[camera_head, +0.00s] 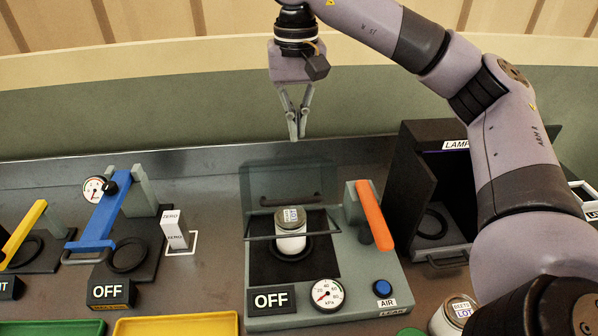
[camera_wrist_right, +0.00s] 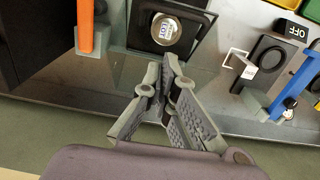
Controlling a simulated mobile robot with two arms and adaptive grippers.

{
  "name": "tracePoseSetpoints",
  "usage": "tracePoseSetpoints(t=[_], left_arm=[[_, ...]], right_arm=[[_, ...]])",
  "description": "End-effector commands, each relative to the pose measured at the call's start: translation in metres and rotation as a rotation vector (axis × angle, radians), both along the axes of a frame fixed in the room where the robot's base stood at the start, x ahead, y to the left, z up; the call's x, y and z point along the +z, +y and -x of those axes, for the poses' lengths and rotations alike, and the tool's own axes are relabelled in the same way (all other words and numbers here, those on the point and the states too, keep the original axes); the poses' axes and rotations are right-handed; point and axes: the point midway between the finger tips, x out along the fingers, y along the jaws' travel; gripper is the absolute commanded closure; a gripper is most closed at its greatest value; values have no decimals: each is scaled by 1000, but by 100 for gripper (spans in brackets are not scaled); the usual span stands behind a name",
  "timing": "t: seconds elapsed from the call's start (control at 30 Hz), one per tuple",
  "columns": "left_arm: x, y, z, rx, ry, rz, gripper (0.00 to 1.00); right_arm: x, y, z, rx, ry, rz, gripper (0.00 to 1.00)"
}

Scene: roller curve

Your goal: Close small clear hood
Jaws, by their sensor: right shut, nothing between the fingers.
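The small clear hood (camera_head: 262,182) is a see-through panel at the back of the grey leak tester (camera_head: 370,292). It stands raised, with a dark handle bar (camera_head: 290,200) across it. A thin bar crosses in front of a lidded jar (camera_head: 291,240), which stands upright on the tester's dark pad; the jar also shows in the right wrist view (camera_wrist_right: 165,32). My right gripper (camera_head: 295,136) is shut and empty, pointing down above and behind the hood, apart from it. In the right wrist view its fingers (camera_wrist_right: 168,75) meet. My left gripper is not in view.
A black lamp box (camera_head: 418,190) stands right. A blue-levered press (camera_head: 100,215) and white ZERO block (camera_head: 175,229) stand left.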

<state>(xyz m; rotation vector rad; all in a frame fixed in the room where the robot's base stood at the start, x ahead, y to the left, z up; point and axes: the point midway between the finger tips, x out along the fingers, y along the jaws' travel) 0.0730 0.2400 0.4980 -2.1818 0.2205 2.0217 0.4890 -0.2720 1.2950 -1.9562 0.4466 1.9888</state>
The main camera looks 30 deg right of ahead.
Motion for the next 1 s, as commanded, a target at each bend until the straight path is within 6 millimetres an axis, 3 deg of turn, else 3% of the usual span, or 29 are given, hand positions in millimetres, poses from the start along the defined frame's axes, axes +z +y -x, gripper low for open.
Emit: tracePoseSetpoints(t=[0.17, 0.33, 0.53, 1.0], left_arm=[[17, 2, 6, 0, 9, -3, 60], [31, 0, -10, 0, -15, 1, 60], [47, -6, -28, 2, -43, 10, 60], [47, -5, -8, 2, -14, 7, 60]], right_arm=[[-37, -1, 2, -1, 6, 3, 100], [-72, 0, 2, 0, 4, 2, 100], [-92, 8, 21, -1, 3, 3, 100], [-106, 11, 27, -6, 4, 5, 100]])
